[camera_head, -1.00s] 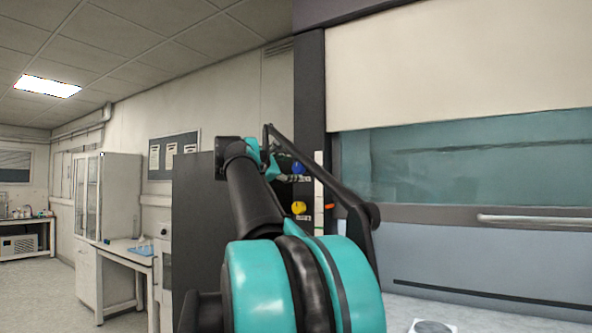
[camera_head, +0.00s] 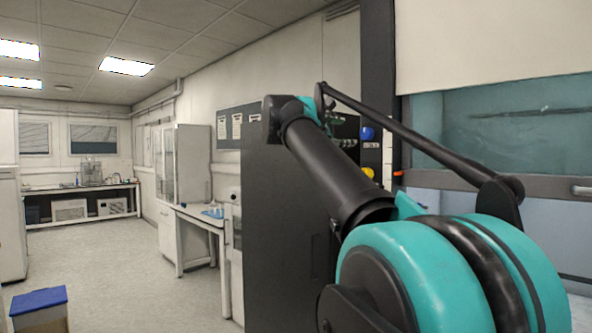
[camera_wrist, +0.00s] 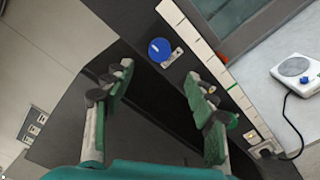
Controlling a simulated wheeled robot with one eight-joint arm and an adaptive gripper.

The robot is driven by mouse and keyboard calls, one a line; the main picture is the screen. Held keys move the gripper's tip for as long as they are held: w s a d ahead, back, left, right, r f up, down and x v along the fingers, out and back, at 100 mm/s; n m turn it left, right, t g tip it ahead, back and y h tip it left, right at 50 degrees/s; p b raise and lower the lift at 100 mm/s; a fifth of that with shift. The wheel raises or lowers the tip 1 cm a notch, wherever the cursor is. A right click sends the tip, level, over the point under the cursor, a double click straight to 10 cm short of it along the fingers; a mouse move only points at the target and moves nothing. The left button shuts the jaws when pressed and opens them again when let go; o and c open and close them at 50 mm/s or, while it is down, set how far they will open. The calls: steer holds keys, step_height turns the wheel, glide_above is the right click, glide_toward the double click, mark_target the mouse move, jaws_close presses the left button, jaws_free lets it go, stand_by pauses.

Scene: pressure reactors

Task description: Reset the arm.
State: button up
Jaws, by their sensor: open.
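My arm, teal and black, reaches up across the right half of the head view, in front of a dark cabinet side and a fume hood. My gripper (camera_wrist: 160,105) shows in the wrist view with its two green-padded fingers spread wide and nothing between them. Beyond the fingers is the dark panel with a round blue knob (camera_wrist: 159,50). In the head view the gripper itself is mostly hidden behind the end of my arm.
The fume hood (camera_head: 500,195) stands close on the right. A white hotplate with a cord (camera_wrist: 298,68) is on its worktop. A side table (camera_head: 195,215), a glass cabinet (camera_head: 190,165) and a blue-lidded bin (camera_head: 38,302) stand left. Open floor (camera_head: 130,270) lies between them.

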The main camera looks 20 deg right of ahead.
steer(key=a+f+m+g+y, duration=0.1)
steer(key=a+f+m+y, duration=0.25)
steer(key=f, duration=1.65)
steer(key=a+f+m+g+y, duration=0.1)
steer(key=a+f+m+y, duration=0.3)
steer(key=f, duration=1.7)
steer(key=s+a+f+m+y, duration=0.1)
steer(key=s+a+f+y, duration=0.2)
steer(key=a+f, duration=0.3)
steer(key=s+a+f+m+y, duration=0.1)
steer(key=s+a+f+y, duration=0.2)
steer(key=f, duration=0.9)
steer(key=s+a+f+m+y, duration=0.1)
steer(key=s+a+f+y, duration=0.2)
steer(key=s+a+f, duration=0.5)
step_height(320, 180, down, 2)
steer(key=shift+a+g, duration=0.3)
steer(key=shift+a, duration=0.6)
